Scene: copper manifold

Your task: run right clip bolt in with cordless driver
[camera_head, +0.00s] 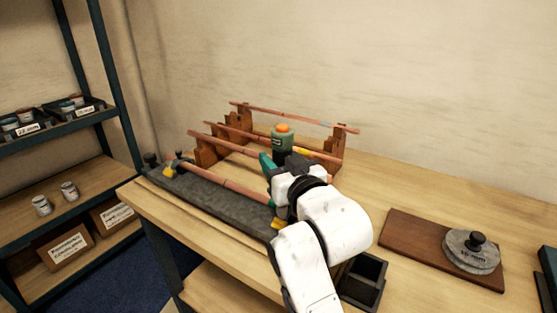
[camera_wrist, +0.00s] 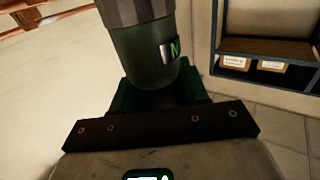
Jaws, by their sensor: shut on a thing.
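My gripper (camera_head: 276,163) is shut on the cordless driver (camera_head: 283,143), a green cylinder with an orange top, held upright over the bench. In the wrist view the driver (camera_wrist: 145,55) fills the space between the dark green fingers, with a grey collar at the top edge. A dark grey slab (camera_head: 215,197) lies along the bench front with a copper pipe (camera_head: 225,183) on it. A yellow clip (camera_head: 169,172) is at the pipe's left end. Another yellow piece (camera_head: 277,223), perhaps the right clip, shows beside my arm. The right bolt and the driver's tip are hidden.
Wooden racks (camera_head: 208,150) holding several copper pipes stand behind the slab. A dark open tray (camera_head: 362,280) is right of my arm. A brown board (camera_head: 425,243) with a round grey weight (camera_head: 471,252) lies farther right. A shelf unit (camera_head: 75,130) stands left.

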